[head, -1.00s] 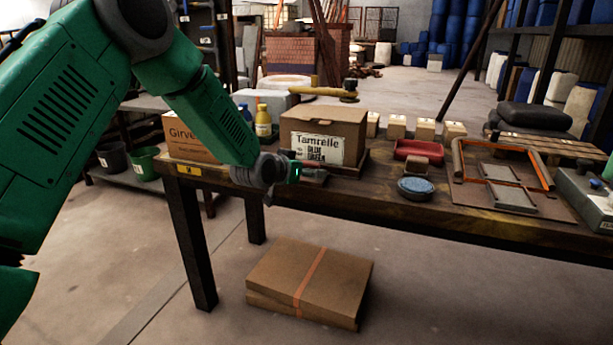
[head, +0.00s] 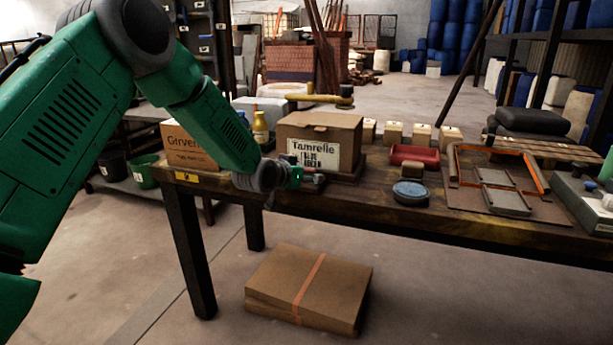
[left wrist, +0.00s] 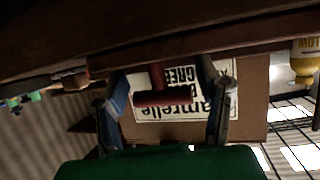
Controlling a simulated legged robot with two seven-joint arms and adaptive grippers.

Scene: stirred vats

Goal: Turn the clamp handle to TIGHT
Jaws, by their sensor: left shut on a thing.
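The clamp handle is a red T-shaped piece (left wrist: 163,98) between the two fingers of my left gripper (left wrist: 165,92) in the left wrist view. The gripper is shut on it, low in front of the Tamrelle box. In the head view my left gripper (head: 308,180) is at the table's front edge, and its wrist hides most of the clamp. I cannot read any TIGHT mark or tell the handle's exact angle. My right gripper is not in view.
The cardboard Tamrelle box (head: 345,130) stands just behind the gripper, with another carton (head: 185,150) to its left. A blue round dish (head: 412,192), a red tray (head: 414,154) and a frame (head: 538,172) lie to the right. Flat cartons (head: 300,285) lie on the floor.

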